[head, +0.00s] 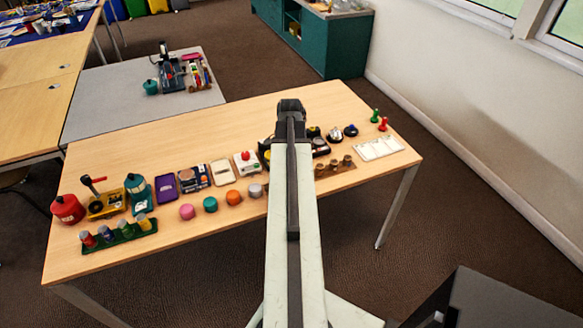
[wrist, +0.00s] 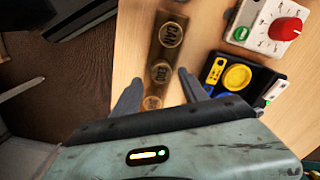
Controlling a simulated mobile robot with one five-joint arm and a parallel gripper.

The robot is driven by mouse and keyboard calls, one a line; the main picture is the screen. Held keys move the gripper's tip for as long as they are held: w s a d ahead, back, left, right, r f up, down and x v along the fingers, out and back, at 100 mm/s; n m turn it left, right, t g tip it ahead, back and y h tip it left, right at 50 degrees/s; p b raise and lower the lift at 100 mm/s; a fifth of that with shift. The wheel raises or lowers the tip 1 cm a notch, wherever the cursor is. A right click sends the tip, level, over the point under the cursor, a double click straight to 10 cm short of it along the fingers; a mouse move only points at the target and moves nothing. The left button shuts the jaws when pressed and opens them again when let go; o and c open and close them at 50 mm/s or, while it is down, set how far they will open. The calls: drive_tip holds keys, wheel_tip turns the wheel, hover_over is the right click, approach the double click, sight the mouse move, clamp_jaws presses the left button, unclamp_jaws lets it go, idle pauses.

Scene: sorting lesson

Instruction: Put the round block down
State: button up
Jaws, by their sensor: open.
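My gripper (wrist: 159,76) is open in the wrist view, its two fingers apart with nothing held. Below it lies a brown wooden rack (wrist: 158,54) with several round brown pieces (wrist: 161,72) that bear raised marks; one shows between the fingers. I cannot tell which of these is the round block of the task. In the head view my arm hides the fingertips and part of the table; the brown rack (head: 334,170) shows right of the arm.
Pink (head: 187,212), green (head: 210,204) and orange (head: 233,197) round pieces stand left of my arm. A white box with a red knob (wrist: 289,28) is close by. A white tray (head: 379,149) lies right. Bare wood shows along the table's front (head: 190,245).

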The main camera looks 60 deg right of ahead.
wheel_tip(320, 180, up, 8)
drive_tip(key=p, duration=0.6)
drive_tip(key=shift+r+p, duration=0.2)
drive_tip(key=shift+p, duration=0.15)
drive_tip(key=w+a+n, duration=0.5)
drive_tip(key=w+a, duration=0.4)
drive_tip(key=a, duration=0.3)
drive_tip(key=w+a+n, duration=0.5)
drive_tip(key=w+a, duration=0.4)
drive_tip(key=a, duration=0.4)
drive_tip(key=w+a+n, duration=0.2)
drive_tip(key=a+n, duration=0.3)
drive_tip(key=a, duration=0.7)
drive_tip(key=w+a+n, duration=0.1)
drive_tip(key=a+n, duration=0.3)
drive_tip(key=a, duration=0.8)
drive_tip(key=shift+w+a+n, duration=0.35)
drive_tip(key=shift+a+n, duration=0.05)
